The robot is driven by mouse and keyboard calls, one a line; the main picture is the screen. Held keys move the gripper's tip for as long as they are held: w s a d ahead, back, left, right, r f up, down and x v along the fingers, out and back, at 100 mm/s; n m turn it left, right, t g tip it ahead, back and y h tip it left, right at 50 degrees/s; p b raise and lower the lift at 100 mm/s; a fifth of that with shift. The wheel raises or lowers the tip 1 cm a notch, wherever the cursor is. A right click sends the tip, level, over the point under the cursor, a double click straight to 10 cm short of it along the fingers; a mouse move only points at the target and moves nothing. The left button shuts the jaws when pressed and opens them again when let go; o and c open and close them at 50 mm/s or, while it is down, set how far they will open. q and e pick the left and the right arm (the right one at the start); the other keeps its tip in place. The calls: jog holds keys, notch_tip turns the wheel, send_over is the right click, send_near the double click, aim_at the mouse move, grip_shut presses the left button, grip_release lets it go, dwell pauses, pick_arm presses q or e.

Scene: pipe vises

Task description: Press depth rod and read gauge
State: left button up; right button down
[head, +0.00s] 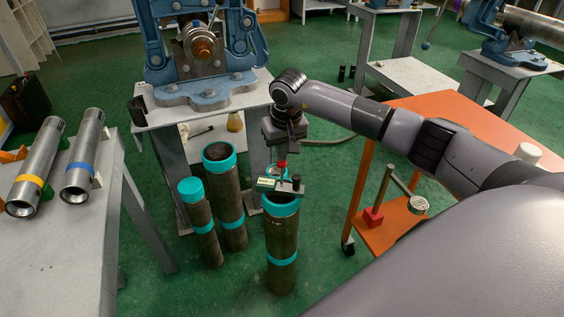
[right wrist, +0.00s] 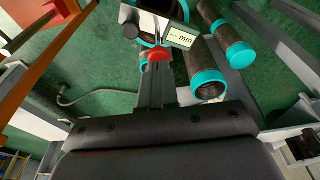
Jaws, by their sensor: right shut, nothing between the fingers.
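A depth gauge (head: 280,187) with a green body and a small display lies across the top of a standing pipe (head: 281,245) with turquoise bands. Its red rod cap (head: 282,164) stands up from the gauge body. In the right wrist view the gauge display (right wrist: 180,38) reads "--- mm", with no number, and the red cap (right wrist: 160,55) shows right at the fingertips. My right gripper (head: 283,153) is shut and empty, pointing down directly above the cap. I cannot tell whether the fingertips touch the cap. My left gripper is not in view.
Two other turquoise-banded pipes (head: 222,190) (head: 199,222) stand just left. A blue pipe vise (head: 203,60) is on a bench behind. Two steel pipes (head: 82,160) (head: 38,165) lie on the left table (head: 75,245). An orange cart (head: 440,110) stands to the right.

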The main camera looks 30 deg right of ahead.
aim_at(283, 164)
jog(key=shift+f+b, duration=0.85)
jog(key=shift+f, duration=0.4)
jog(key=shift+f+b, duration=1.1)
jog(key=shift+f, duration=0.4)
jog(key=shift+f+b, duration=0.45)
jog(key=shift+f, duration=0.2)
